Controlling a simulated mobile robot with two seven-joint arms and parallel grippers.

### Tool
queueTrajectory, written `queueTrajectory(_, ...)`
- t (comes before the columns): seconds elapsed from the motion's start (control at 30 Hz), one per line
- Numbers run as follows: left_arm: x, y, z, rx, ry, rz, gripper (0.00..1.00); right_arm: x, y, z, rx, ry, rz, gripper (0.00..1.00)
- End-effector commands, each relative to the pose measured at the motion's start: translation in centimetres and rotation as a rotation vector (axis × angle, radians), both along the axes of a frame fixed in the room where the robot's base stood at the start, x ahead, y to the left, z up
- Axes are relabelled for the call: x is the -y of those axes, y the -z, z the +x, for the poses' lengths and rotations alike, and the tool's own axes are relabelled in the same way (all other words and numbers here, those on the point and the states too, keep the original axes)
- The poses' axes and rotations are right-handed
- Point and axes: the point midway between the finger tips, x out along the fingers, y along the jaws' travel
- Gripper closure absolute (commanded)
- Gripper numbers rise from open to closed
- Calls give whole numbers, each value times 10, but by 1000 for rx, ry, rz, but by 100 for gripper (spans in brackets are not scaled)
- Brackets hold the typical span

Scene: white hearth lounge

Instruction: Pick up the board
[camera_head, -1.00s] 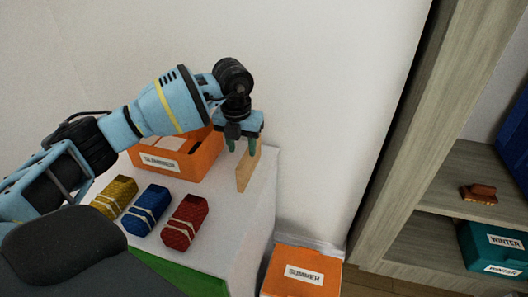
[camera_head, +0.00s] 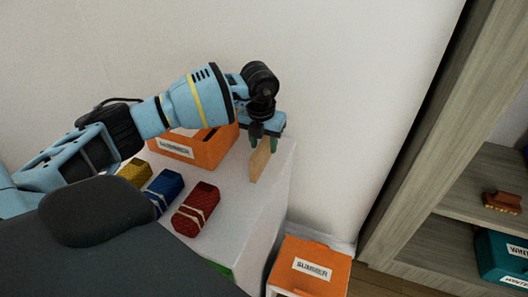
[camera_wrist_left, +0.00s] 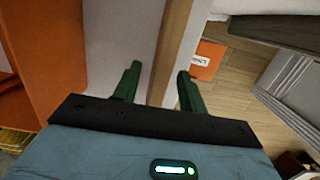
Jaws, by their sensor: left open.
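The board (camera_head: 259,164) is a thin tan wooden panel standing upright on the white surface near its right end. My left gripper (camera_head: 263,145) is at the board's upper part, pointing down. In the left wrist view, the board (camera_wrist_left: 172,50) shows as a long wooden edge between the two green fingers of the open left gripper (camera_wrist_left: 158,72). It lies nearer the right finger, with a wider gap to the left one. I cannot tell whether a finger touches it. The right gripper is not in view.
An orange box (camera_head: 205,150) stands just left of the board. Yellow (camera_head: 133,171), blue (camera_head: 163,188) and red (camera_head: 196,208) tied bundles lie in front. A lower orange box labelled SUMMER (camera_head: 310,268) sits right of the white stand (camera_head: 238,222). A wooden shelf (camera_head: 430,140) stands further right.

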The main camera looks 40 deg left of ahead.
Motion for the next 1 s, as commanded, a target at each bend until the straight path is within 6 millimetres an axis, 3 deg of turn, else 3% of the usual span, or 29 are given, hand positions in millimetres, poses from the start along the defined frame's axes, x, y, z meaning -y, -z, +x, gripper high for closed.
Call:
queueTrajectory(0.2, -1, 28, 3, -2, 0, 0, 58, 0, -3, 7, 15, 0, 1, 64)
queueTrajectory(0.53, -1, 33, 4, 0, 0, 0, 60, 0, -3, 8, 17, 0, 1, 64)
queueTrajectory(0.83, -1, 33, 4, 0, 0, 0, 99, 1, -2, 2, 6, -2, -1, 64)
queueTrajectory(1.0, -1, 32, 4, 0, 0, 0, 100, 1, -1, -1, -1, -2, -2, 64)
